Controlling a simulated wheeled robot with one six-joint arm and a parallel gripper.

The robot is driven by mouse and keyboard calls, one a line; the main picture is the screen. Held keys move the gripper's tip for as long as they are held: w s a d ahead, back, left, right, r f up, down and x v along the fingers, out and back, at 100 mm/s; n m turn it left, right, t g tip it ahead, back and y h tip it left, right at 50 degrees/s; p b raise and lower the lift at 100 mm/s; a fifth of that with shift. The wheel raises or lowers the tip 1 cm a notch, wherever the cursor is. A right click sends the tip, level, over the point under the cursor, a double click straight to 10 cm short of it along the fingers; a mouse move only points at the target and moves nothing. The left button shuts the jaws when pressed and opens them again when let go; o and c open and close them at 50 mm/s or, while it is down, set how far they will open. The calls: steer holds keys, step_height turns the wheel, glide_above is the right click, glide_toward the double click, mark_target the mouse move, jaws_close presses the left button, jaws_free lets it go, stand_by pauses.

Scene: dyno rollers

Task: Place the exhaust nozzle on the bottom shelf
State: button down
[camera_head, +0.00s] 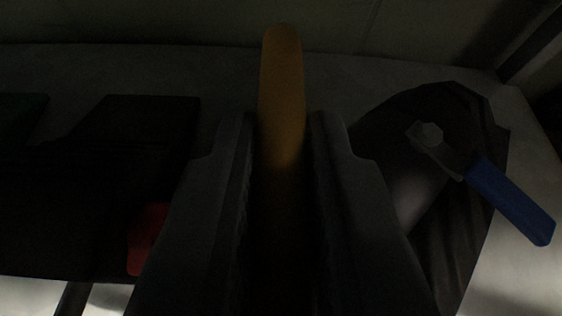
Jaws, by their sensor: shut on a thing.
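My gripper (282,128) is in the middle of the view, its two dark fingers pointing away from me. It is shut on a long, round-ended orange-yellow piece (283,65), which sticks out beyond the fingertips. The lower part of this piece is hidden in shadow between the fingers. I cannot tell whether it is part of the exhaust nozzle. A dark, bulky thing (463,122) with a faceted rim lies to the right, close beside the right finger. A blue lever (510,203) with a pale bolt head lies across it. I cannot tell for sure what this dark thing is.
The scene is very dark. A pale surface (225,72) spreads behind these things, with a wall (180,22) at the back. A black box-like thing (150,115) and a red part (147,237) are on the left. A dark post (532,42) stands upper right.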

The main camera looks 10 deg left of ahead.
steer(key=shift+f, duration=0.6)
steer(key=c, duration=1.4)
jaws_free()
steer(key=shift+d+f, duration=0.1)
steer(key=shift+d, duration=0.05)
steer(key=shift+c, duration=0.2)
steer(key=shift+s, duration=0.1)
steer(key=v, duration=1.2)
